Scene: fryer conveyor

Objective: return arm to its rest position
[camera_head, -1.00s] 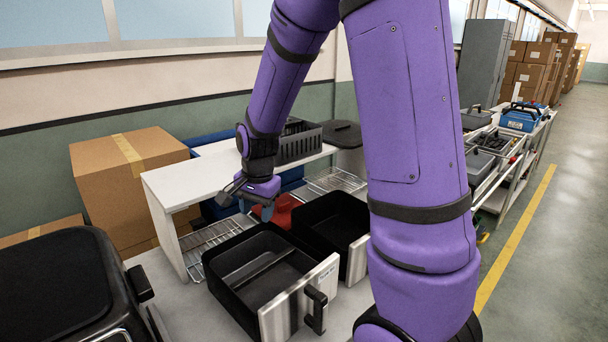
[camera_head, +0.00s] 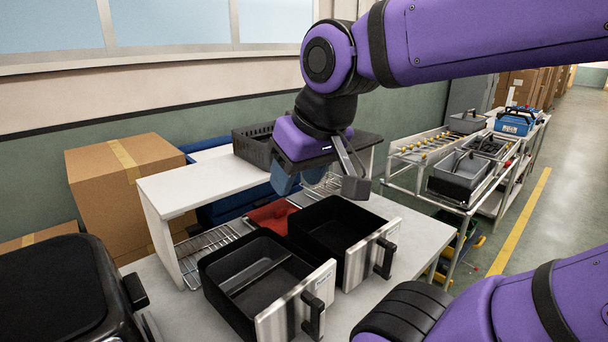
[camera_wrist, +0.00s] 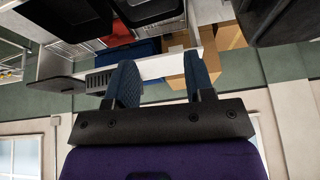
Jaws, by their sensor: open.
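My gripper (camera_head: 318,184) is open and empty in the head view, above the back of the table with the black fryer drawers. In the wrist view its two blue-padded fingers (camera_wrist: 161,82) stand apart with nothing between them. My purple arm spans the upper right of the head view, with its elbow bent and another link at the lower right. The gripper hangs in front of the white shelf (camera_head: 190,188) and hides part of the dark crate (camera_head: 252,146) on it.
Two black drawers with steel fronts, the nearer (camera_head: 262,283) and farther (camera_head: 338,228), sit on the table. A black appliance (camera_head: 62,290) stands at left, with a cardboard box (camera_head: 125,185) behind. A conveyor rack (camera_head: 420,150) with grey bins stands at right. The floor aisle is clear.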

